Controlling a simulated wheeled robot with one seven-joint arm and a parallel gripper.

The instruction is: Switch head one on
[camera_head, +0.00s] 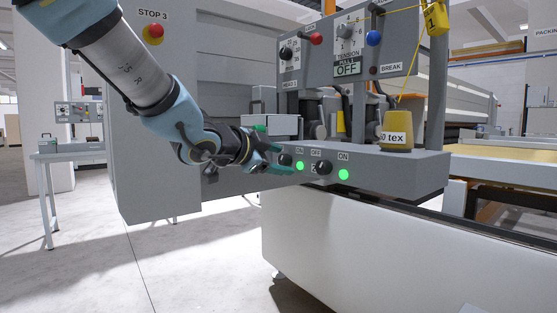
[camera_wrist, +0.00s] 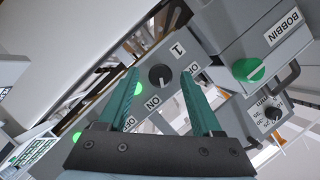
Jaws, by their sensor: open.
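My gripper (camera_head: 279,159) is at the left end of a grey control ledge (camera_head: 420,171). In the wrist view its teal fingers (camera_wrist: 160,82) are apart, and a black rotary knob (camera_wrist: 159,77) with a white mark shows between them. Labels reading "1" and "ON" flank this knob. In the head view the knob (camera_head: 285,160) is by my fingertips, with a lit green lamp (camera_head: 300,166) beside it. Whether the fingers touch the knob cannot be told. A second knob (camera_head: 323,168) stands to the right, with OFF and ON labels and a lit green lamp (camera_head: 343,174).
Above the ledge are dial panels with a red button (camera_head: 316,39) and a blue button (camera_head: 373,38). A yellow thread cone (camera_head: 396,130) stands on the ledge. A STOP 3 button (camera_head: 155,31) is near my arm.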

